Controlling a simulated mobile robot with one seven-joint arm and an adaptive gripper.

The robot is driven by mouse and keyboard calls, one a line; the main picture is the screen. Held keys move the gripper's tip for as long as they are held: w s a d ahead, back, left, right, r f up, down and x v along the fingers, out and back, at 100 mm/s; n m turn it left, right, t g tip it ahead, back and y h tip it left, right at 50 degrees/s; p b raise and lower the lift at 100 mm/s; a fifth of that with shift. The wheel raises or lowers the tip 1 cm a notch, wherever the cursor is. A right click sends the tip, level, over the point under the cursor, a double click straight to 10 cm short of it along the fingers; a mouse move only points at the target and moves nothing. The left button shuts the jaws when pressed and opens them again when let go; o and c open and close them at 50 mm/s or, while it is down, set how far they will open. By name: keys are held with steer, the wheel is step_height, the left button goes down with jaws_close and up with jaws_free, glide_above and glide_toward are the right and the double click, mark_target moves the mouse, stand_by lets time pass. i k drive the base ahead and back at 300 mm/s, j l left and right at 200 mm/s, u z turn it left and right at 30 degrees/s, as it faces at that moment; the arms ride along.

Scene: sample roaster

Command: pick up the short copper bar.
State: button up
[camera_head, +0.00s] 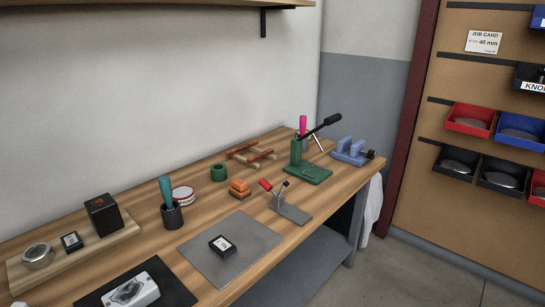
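Two reddish-brown, copper-coloured bars lie across a light wooden rack (265,151) towards the far end of the workbench, near the wall. One bar (242,147) is at the back of the rack. The other bar (263,158) is at its front. They look close in length at this distance, so I cannot tell which is the short copper bar. My gripper is not in view.
The wooden workbench (150,205) runs along the wall. A green lever press (307,173) stands right of the rack, with a blue vise (350,152) beyond. A green ring (219,173), orange blocks (239,187) and a red-handled clamp (287,205) stand nearer. A grey mat (255,240) lies in front.

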mark_target(263, 153)
steer(key=i+l+u, duration=0.2)
steer(key=l, duration=0.25)
steer(key=i+l+u, duration=0.15)
steer(key=l, duration=0.35)
steer(key=i+l+u, duration=0.2)
steer(key=l, duration=0.35)
steer(key=i+l+u, duration=0.2)
steer(key=l, duration=0.35)
steer(key=i+l+u, duration=0.2)
steer(key=l, duration=0.35)
steer(key=l+u, duration=0.15)
steer(key=l, duration=0.4)
steer(key=i+l, duration=0.15)
steer(key=i, duration=0.3)
steer(key=i+l, duration=0.15)
steer(key=i, duration=0.35)
